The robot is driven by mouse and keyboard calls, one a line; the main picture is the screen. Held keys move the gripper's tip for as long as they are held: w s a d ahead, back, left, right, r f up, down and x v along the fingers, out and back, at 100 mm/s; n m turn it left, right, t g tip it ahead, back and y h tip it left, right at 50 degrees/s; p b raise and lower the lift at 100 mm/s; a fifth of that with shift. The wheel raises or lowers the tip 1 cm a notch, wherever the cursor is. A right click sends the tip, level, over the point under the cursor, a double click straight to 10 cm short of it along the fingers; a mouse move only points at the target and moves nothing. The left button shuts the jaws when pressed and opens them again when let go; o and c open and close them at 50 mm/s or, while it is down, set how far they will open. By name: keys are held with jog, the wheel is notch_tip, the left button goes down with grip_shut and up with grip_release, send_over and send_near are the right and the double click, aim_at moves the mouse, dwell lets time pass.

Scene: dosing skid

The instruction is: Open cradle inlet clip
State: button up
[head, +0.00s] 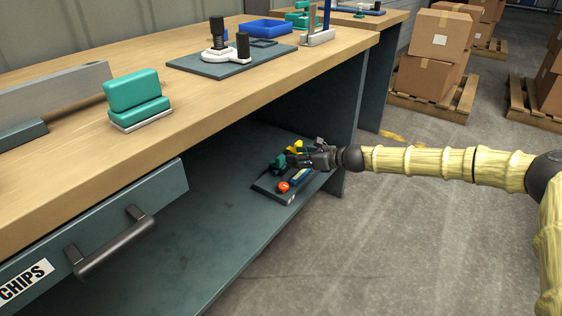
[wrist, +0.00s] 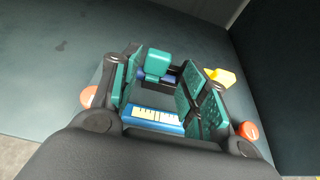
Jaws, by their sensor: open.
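A small dark cradle plate (head: 268,189) sits on the shelf under the bench. It bears a blue part (head: 300,176), which shows a pale yellow scale strip in the wrist view (wrist: 155,118). A teal block (wrist: 158,64), possibly a clip, sits beyond the blue part; a teal part also shows in the head view (head: 277,164). I cannot tell which part is the inlet clip. My gripper (head: 304,157) is open just above the cradle. In the wrist view its teal-padded fingers (wrist: 158,88) stand either side of the blue part, with the teal block showing between them.
An orange-red knob (head: 283,187) and a yellow part (wrist: 221,77) are close beside my fingers. The bench top (head: 215,85) overhangs the shelf, and a side panel (head: 340,120) stands near. The shelf (head: 205,230) is bare at the left.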

aim_at(283, 157)
jog(key=b+x, duration=0.3)
jog(key=x, duration=0.5)
jog(key=shift+w+a+f, duration=0.15)
jog(key=shift+a+f, duration=0.05)
jog(key=shift+a, duration=0.05)
grip_shut()
